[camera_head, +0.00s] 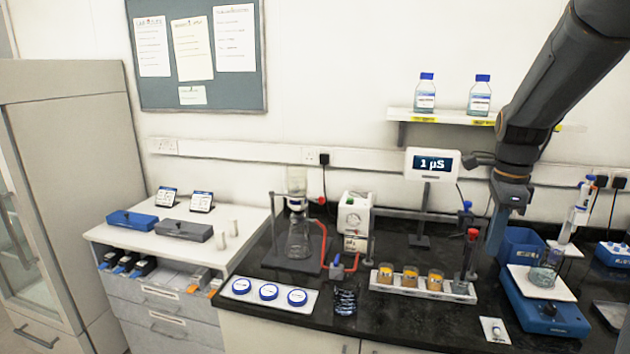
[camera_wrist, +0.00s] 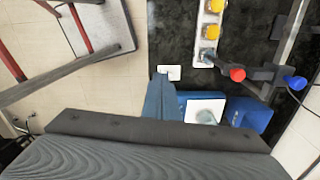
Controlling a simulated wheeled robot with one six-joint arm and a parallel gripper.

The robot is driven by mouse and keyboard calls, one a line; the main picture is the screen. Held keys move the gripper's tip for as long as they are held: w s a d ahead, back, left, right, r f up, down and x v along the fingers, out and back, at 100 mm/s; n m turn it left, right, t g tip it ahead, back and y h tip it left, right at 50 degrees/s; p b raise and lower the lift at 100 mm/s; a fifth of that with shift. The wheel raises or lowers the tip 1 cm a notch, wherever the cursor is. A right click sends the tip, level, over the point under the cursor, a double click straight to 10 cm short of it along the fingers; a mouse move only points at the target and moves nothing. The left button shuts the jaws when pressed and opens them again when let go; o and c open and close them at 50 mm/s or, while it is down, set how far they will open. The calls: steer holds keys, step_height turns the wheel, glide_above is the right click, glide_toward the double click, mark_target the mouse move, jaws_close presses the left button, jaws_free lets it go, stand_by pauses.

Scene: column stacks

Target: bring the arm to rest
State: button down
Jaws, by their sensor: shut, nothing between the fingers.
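My arm comes down from the upper right in the head view. My gripper (camera_head: 494,243) hangs from it, shut and empty, above the black bench (camera_head: 400,258). It points down between the sample rack and the blue stirrer in the picture. Whether its tip touches anything is hard to tell.
The blue stirrer (camera_head: 548,318) carries a beaker (camera_head: 543,276). A white rack (camera_head: 425,284) with amber-filled beakers stands left of my gripper. A meter (camera_head: 433,164) rises behind the rack. Two bottles stand on the wall shelf (camera_head: 440,115). A blue bin (camera_head: 522,246) is close by.

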steer(key=s+a+f+n+b, duration=0.4)
steer(key=s+a+f+n, duration=0.2)
steer(key=a+f+n, duration=0.3)
steer(key=s+a+f+n+t+b, duration=0.1)
steer(key=s+a+f+n+b, duration=0.4)
steer(key=a+f+n, duration=0.5)
steer(key=s+f+n, duration=0.1)
steer(key=s+n, duration=0.1)
steer(key=n, duration=0.1)
steer(key=shift+a, duration=0.25)
stand_by(0.5)
